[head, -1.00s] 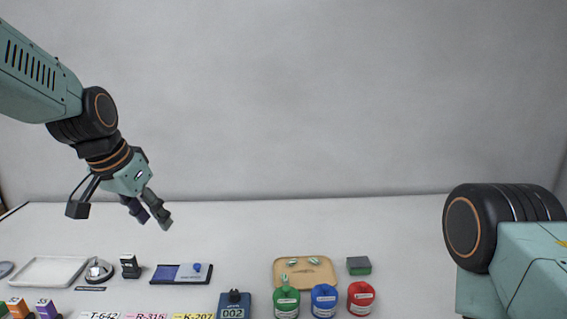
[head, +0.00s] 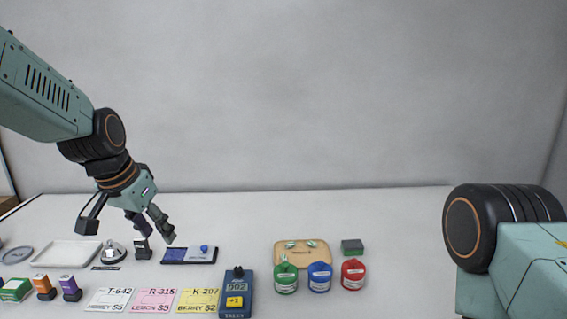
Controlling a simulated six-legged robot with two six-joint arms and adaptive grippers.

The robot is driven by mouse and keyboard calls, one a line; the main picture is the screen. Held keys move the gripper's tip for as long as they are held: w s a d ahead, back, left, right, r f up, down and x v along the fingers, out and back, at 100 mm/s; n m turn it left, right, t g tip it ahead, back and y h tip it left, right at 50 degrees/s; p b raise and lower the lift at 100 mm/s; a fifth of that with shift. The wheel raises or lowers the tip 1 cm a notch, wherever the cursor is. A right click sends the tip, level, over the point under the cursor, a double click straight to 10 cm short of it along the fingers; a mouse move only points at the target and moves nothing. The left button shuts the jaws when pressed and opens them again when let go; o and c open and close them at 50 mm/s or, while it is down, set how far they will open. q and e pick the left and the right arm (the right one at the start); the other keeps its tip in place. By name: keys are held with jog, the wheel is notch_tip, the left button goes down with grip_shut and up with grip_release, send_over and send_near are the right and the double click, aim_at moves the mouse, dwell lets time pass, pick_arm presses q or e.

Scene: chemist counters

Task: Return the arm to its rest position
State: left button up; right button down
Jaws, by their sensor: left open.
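My left gripper (head: 130,227) hangs from the arm at the upper left, above the back part of the counter. Its fingers are spread wide and nothing is between them. In the picture its right finger overlaps the space near a small black stamp-like item (head: 143,250) and a blue ink pad (head: 190,255); I cannot tell the exact height. My right arm shows only as a folded link at the right edge, and its gripper is out of view.
The white counter (head: 400,220) holds a tray (head: 66,253), bell (head: 113,252), price cards (head: 153,300), blue device (head: 236,295), wooden tray (head: 301,261), green (head: 286,276), blue (head: 319,277) and red (head: 353,274) containers, and a sponge-like block (head: 352,246). The back right is clear.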

pick_arm(q)
jog(key=s+d+f+n+g, duration=0.1)
jog(key=s+f, duration=0.5)
jog(key=f, duration=0.6)
jog(key=s+f+n+g, duration=0.1)
jog(key=s+f, duration=0.5)
jog(key=f, duration=0.6)
jog(key=s+f+n+g+y, duration=0.1)
jog(key=s+f, duration=0.4)
jog(key=s, duration=0.7)
jog(key=s+f+n+g, duration=0.1)
jog(key=s+f, duration=0.5)
jog(key=s, duration=0.6)
notch_tip(320, 180, down, 10)
jog(key=s+b, duration=0.1)
jog(key=b, duration=0.9)
jog(key=shift+d+r, duration=0.2)
jog(key=shift+d, duration=0.2)
jog(key=shift+s, duration=0.1)
jog(key=shift+s+a, duration=0.1)
